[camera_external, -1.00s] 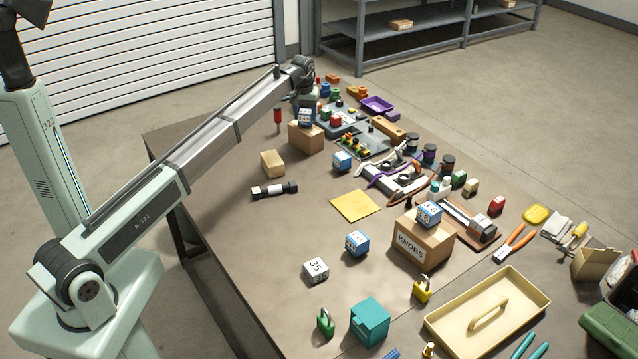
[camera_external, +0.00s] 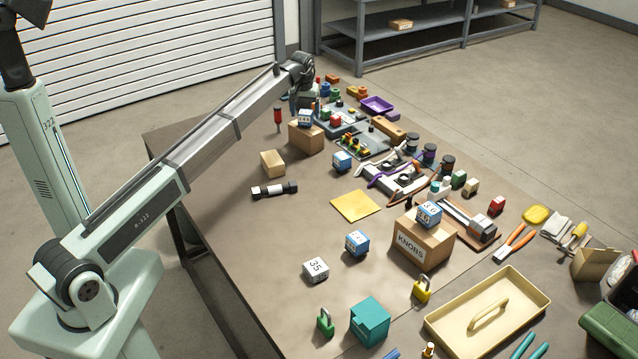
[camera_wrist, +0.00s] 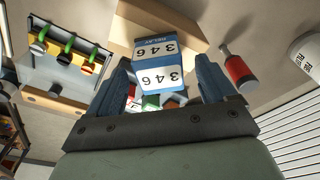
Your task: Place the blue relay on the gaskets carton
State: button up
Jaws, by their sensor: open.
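A blue and white relay (camera_external: 305,118) sits on a brown carton (camera_external: 306,138) near the far end of the table. In the wrist view the relay (camera_wrist: 160,65) reads 346, with the carton (camera_wrist: 150,22) beyond it. My gripper (camera_wrist: 164,68) is open, with one finger on each side of the relay; I cannot tell whether they touch it. In the external view my wrist is just above and behind the relay, and the fingers are mostly hidden. No gaskets label is readable on this carton.
Other blue relays stand on the table (camera_external: 342,161), farther forward (camera_external: 357,243), and on the KNOBS carton (camera_external: 408,245). A red-handled tool (camera_external: 278,116) stands left of the brown carton. A wooden block (camera_external: 272,163) and a yellow sheet (camera_external: 356,206) lie nearer.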

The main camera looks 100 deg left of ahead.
aim_at(305, 114)
notch_tip(305, 114, up, 11)
jog(key=d, duration=0.1)
jog(key=shift+d+f, duration=0.2)
jog(key=shift+d, duration=0.05)
